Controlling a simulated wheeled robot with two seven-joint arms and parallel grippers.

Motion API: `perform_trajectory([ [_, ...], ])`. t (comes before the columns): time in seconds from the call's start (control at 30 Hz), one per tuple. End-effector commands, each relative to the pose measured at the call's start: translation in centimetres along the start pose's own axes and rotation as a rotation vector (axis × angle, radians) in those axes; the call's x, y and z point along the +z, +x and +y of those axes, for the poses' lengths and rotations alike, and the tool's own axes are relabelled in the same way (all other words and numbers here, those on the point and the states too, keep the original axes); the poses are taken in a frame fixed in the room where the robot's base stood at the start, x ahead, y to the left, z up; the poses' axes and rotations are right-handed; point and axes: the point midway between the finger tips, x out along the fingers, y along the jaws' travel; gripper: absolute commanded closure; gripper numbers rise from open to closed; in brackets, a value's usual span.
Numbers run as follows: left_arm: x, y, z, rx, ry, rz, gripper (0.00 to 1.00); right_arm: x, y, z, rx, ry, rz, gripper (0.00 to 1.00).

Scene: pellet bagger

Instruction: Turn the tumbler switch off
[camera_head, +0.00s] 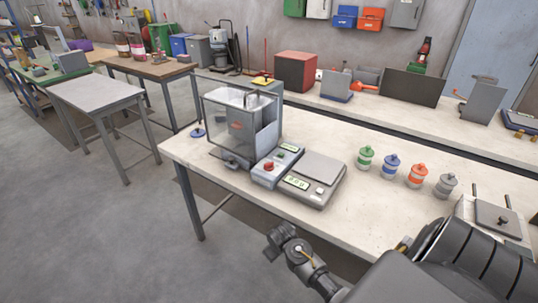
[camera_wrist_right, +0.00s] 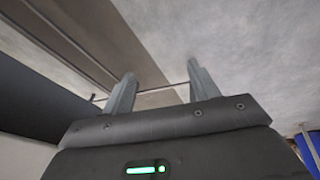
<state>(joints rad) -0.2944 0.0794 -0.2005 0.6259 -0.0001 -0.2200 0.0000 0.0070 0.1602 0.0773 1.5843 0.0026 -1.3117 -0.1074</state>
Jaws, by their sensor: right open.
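The pellet bagger (camera_head: 240,125), a clear-walled box machine, stands on the pale workbench (camera_head: 400,225) in the head view. In front of it is a small grey control box (camera_head: 262,178) with a red knob or button (camera_head: 268,167) and a green display. I cannot make out the tumbler switch at this size. My dark right arm reaches in from the lower right of the head view, in front of the bench and apart from the control box. My left gripper is not in view.
A scale (camera_head: 314,178) with a lit display adjoins the control box. Several lidded jars stand right of it, including a green one (camera_head: 365,158) and an orange one (camera_head: 416,176). A metal plate with a knob (camera_head: 500,217) lies at the right.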

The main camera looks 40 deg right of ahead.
Motion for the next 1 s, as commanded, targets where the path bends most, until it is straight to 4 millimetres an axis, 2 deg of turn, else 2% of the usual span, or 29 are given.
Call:
perform_trajectory([
  [0.03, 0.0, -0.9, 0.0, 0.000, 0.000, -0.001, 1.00, -1.7, -2.6, 1.1, 0.008, 0.010, 0.015, 0.40],
  [0.1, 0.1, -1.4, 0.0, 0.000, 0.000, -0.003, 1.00, -3.2, -5.2, 2.2, 0.015, 0.022, 0.025, 0.40],
  [0.3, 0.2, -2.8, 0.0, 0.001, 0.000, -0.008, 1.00, -6.2, -12.2, 4.9, 0.034, 0.051, 0.048, 0.40],
  [0.37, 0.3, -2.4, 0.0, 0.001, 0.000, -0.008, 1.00, -7.3, -12.0, 5.8, 0.036, 0.068, 0.045, 0.40],
  [0.57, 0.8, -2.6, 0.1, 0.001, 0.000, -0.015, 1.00, -11.8, -13.5, 9.4, 0.036, 0.124, 0.051, 0.40],
  [0.77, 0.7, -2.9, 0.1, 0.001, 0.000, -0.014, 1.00, -17.2, -16.4, 13.7, 0.010, 0.199, 0.064, 0.40],
  [0.9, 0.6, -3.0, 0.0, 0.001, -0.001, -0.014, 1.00, -21.0, -19.2, 16.7, -0.032, 0.253, 0.078, 0.40],
  [1.0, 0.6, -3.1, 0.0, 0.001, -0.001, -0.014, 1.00, -23.1, -21.0, 18.2, -0.066, 0.282, 0.087, 0.40],
])
